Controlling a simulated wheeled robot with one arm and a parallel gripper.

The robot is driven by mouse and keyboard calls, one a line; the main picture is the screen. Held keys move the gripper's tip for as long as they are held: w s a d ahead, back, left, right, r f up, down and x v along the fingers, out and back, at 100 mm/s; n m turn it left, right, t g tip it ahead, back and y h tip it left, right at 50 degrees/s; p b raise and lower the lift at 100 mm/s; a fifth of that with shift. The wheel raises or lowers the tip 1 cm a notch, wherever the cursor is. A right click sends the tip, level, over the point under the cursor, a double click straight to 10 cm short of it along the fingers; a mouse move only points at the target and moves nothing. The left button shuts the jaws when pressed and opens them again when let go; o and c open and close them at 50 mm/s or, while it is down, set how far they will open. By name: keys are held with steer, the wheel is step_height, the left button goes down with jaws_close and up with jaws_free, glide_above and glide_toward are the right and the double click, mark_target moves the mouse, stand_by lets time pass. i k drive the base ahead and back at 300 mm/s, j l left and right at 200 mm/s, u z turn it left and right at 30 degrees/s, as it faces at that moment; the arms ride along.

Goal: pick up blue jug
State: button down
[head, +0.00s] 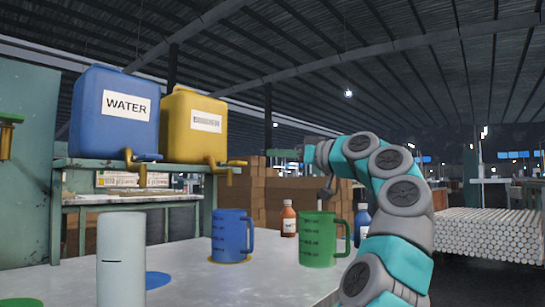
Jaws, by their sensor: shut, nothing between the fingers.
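The blue jug (230,237) stands upright on a round yellow spot on the table (190,285), with its handle toward the right. My gripper (274,153) is at the end of my teal and grey arm, pointing left. In the picture it is above and to the right of the blue jug, clearly apart from it. It is small in this view; its jaws look closed and empty.
A green jug (318,240) stands right of the blue jug. Behind are a brown bottle (288,220) and a blue bottle (361,224). A white cylinder (121,260) stands at front left. Blue (114,135) and yellow (193,138) containers sit on a shelf.

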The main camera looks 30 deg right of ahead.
mark_target(229, 227)
steer(key=k+l, duration=0.25)
steer(key=k, duration=0.2)
steer(key=k+l, duration=0.25)
steer(key=k, duration=0.25)
